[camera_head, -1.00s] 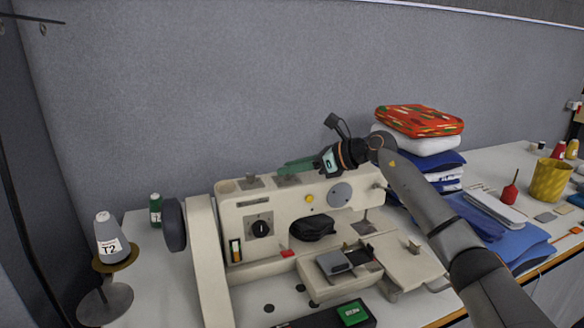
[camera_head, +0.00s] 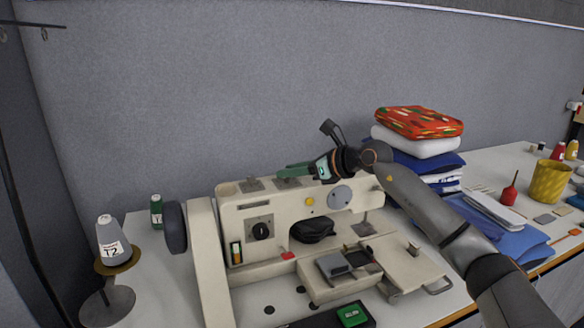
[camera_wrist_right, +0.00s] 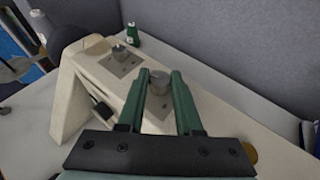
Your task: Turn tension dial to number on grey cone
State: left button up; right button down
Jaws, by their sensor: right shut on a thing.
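The grey cone (camera_head: 110,236) stands on a thread stand at the far left, and its white label reads T2. The cream sewing machine (camera_head: 230,205) has two round knobs on square plates along its top. The left knob (camera_head: 252,183) is free; it also shows in the wrist view (camera_wrist_right: 121,53). My right gripper (camera_head: 284,172) is at the right knob. In the right wrist view its green fingers are shut on both sides of this grey metal knob (camera_wrist_right: 160,80). A black dial (camera_head: 261,230) sits on the machine's front. Numbers on the dials are too small to read.
A green cone (camera_head: 157,211) stands behind the handwheel (camera_head: 174,227). Folded cloth (camera_head: 420,122) is stacked behind my right arm. A dark box with a green top (camera_head: 352,314) lies in front of the machine. The air above the machine's left top is clear.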

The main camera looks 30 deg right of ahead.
jog(key=shift+s+a+m+t+h, duration=0.1)
jog(key=shift+a+m+t+h, duration=0.15)
jog(key=shift+m+h, duration=0.95)
jog(key=shift+h, duration=0.1)
jog(key=h, duration=0.1)
jog(key=m+h+b, duration=0.2)
jog(key=shift+a+f+t, duration=0.2)
jog(key=shift+a+t, duration=0.05)
jog(key=m+h+b, duration=0.2)
jog(key=b, duration=0.1)
jog(key=shift+m+h, duration=0.4)
jog(key=shift+a+m+h+b, duration=0.1)
jog(key=shift+m+h+b, duration=0.2)
jog(key=shift+b, duration=0.1)
jog(key=shift+m+g+h+b, duration=0.5)
jog(key=shift+h+b, duration=0.1)
jog(key=shift+b, duration=0.3)
pick_arm(q)
notch_tip(320, 180, down, 7)
jog(key=b, duration=0.2)
jog(key=shift+s+d, duration=0.2)
jog(key=shift+d, duration=0.05)
pick_arm(e)
jog(key=shift+r+m+g+h, duration=0.1)
jog(key=shift+m+g+h, duration=0.3)
jog(key=shift+m, duration=0.1)
